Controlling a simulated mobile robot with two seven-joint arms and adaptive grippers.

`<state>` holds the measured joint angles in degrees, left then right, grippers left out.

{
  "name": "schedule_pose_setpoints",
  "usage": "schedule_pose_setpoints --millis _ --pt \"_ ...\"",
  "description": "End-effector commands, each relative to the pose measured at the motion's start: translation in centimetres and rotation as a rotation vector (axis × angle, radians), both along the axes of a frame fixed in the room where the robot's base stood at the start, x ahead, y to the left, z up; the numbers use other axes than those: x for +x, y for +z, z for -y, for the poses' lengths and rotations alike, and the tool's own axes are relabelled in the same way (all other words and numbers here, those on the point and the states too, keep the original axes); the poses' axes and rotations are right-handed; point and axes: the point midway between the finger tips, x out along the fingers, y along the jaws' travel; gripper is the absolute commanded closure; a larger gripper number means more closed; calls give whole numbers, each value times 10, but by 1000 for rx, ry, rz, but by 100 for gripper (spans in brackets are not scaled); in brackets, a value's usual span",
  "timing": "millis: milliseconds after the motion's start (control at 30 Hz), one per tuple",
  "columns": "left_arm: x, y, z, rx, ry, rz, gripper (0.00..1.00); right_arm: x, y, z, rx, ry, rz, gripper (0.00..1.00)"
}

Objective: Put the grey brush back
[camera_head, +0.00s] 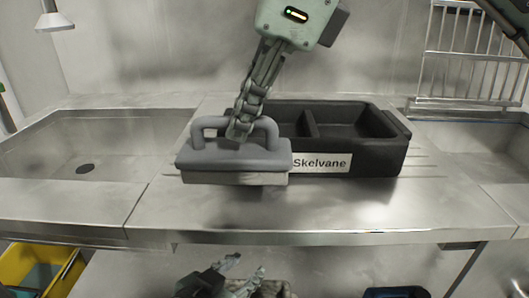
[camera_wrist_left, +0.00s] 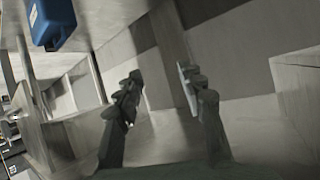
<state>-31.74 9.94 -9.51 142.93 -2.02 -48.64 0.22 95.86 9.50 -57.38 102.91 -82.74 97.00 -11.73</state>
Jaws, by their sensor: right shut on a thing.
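The grey brush (camera_head: 235,158) has a thick curved handle on top and a pale underside. My right gripper (camera_head: 240,130) comes down from above and is shut on the brush's handle. The brush is level, in front of the left part of a black two-compartment tray (camera_head: 385,158) labelled "Skelvane", and hides part of it. I cannot tell whether the brush touches the counter. My left gripper (camera_head: 243,272) is low, below the counter's front edge. Its fingers are apart and empty, as the left wrist view (camera_wrist_left: 160,90) also shows.
The steel counter (camera_head: 330,215) is clear in front of the tray. A sink (camera_head: 85,160) lies to the left and another (camera_head: 480,145) to the right. A wire rack (camera_head: 470,60) is at the back right. Below stand a yellow bin (camera_head: 22,262) and a blue container (camera_head: 397,292).

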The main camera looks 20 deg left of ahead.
Motion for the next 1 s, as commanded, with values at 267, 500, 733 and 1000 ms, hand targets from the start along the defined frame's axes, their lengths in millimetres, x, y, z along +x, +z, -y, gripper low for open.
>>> schedule_pose_setpoints --millis 267,500,733,1000 --pt "1 1 1 -2 -1 5 61 29 -20 16 1 0 1 100" --pt "3 4 4 -12 -7 32 61 29 -47 17 -1 2 -1 100" --pt "5 11 10 -26 -18 61 61 29 -59 16 2 1 2 100" --pt "7 13 11 -30 -19 74 61 29 -60 16 2 0 2 100"
